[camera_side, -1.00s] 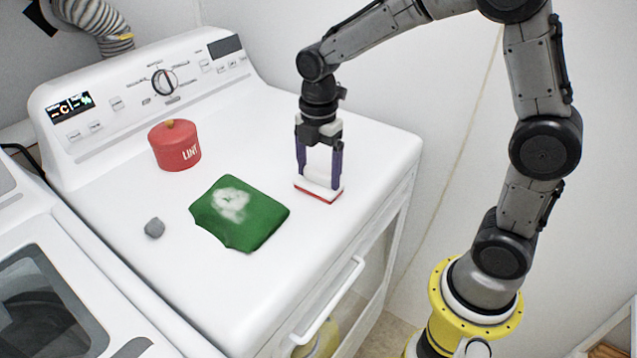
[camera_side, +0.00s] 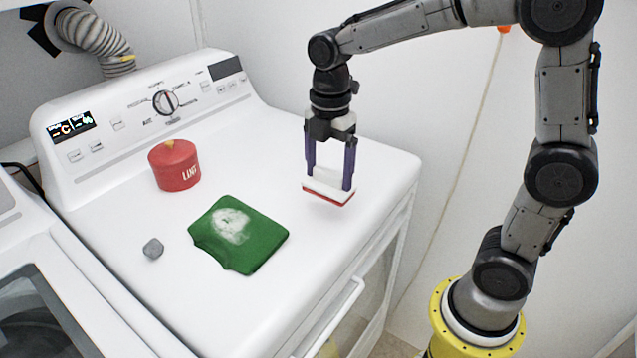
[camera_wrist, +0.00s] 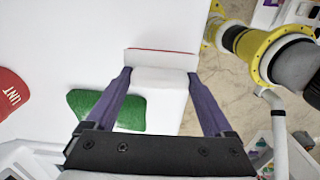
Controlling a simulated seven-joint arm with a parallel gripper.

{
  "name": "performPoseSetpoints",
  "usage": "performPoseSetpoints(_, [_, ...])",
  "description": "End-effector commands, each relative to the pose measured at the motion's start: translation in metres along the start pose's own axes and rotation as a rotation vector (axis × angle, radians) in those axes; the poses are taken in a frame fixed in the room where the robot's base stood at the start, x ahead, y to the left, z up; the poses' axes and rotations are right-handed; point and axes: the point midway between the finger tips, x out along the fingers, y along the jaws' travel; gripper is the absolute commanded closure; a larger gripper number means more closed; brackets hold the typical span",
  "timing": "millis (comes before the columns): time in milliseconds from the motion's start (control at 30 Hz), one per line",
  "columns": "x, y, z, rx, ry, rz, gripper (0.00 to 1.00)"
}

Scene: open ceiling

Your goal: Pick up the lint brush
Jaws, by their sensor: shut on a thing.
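The lint brush (camera_side: 327,187) is white with a red underside. My gripper (camera_side: 331,182) is shut on it, with one purple finger at each end. The brush is held above the right part of the white machine top, apart from the surface. In the wrist view the lint brush (camera_wrist: 160,75) sits between the fingertips of my gripper (camera_wrist: 160,82). Its bottom is mostly hidden there.
A green cloth (camera_side: 258,245) with a pale lint patch lies on the machine top (camera_side: 290,140), left of the brush. A red LINT container (camera_side: 172,168) stands near the control panel. A grey lump (camera_side: 153,248) lies at left. The back right of the top is clear.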

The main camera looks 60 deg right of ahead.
Motion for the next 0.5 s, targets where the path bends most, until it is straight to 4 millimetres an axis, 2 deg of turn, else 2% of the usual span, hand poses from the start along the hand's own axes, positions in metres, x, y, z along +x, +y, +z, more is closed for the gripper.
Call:
performPoseSetpoints(33, [-0.014,-0.01,0.0,0.0,0.0,0.008,0.72])
performPoseSetpoints(133, [-0.035,-0.03,0.0,0.0,0.0,0.008,0.72])
performPoseSetpoints(300, [-0.051,-0.071,0.0,0.0,0.0,0.005,0.72])
performPoseSetpoints(500, [-0.064,-0.101,0.0,0.0,0.0,0.003,0.72])
